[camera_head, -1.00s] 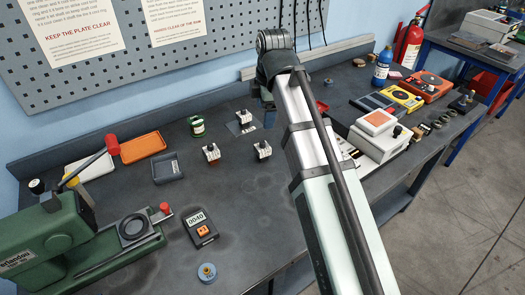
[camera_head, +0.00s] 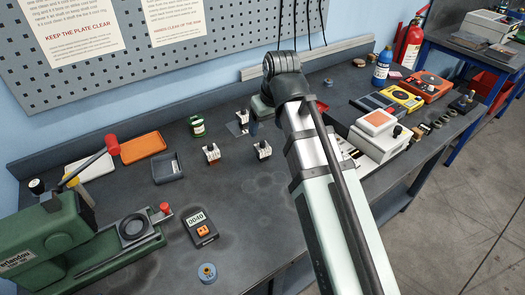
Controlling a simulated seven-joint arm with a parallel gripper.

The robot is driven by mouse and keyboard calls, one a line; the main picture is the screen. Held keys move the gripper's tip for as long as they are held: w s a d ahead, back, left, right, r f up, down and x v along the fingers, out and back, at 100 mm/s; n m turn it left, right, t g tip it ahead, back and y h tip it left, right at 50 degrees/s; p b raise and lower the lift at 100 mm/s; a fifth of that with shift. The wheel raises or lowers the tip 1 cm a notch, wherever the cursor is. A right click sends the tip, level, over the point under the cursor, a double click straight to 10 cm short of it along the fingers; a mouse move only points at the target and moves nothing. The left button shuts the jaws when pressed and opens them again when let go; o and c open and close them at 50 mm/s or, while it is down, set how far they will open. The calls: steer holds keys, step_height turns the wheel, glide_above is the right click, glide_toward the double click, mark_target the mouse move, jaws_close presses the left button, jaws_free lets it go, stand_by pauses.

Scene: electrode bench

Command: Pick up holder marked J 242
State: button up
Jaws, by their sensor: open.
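Three small holders with whitish tops stand on the dark bench: a front left holder (camera_head: 211,153), a front right holder (camera_head: 262,150) and a back holder (camera_head: 242,117). Their markings are too small to read, so I cannot tell which is J 242. The back holder stands by a flat grey plate (camera_head: 233,129).
White equipment (camera_head: 377,135) stands right.

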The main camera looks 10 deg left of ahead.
mark_target(264, 144)
steer(key=x, duration=0.8)
steer(key=shift+f, duration=0.1)
steer(key=shift+w+d+x, duration=0.15)
steer(key=shift+x, duration=1.15)
steer(key=shift+w+d+x, duration=0.15)
steer(key=shift+x, duration=1.15)
steer(key=c, duration=1.3)
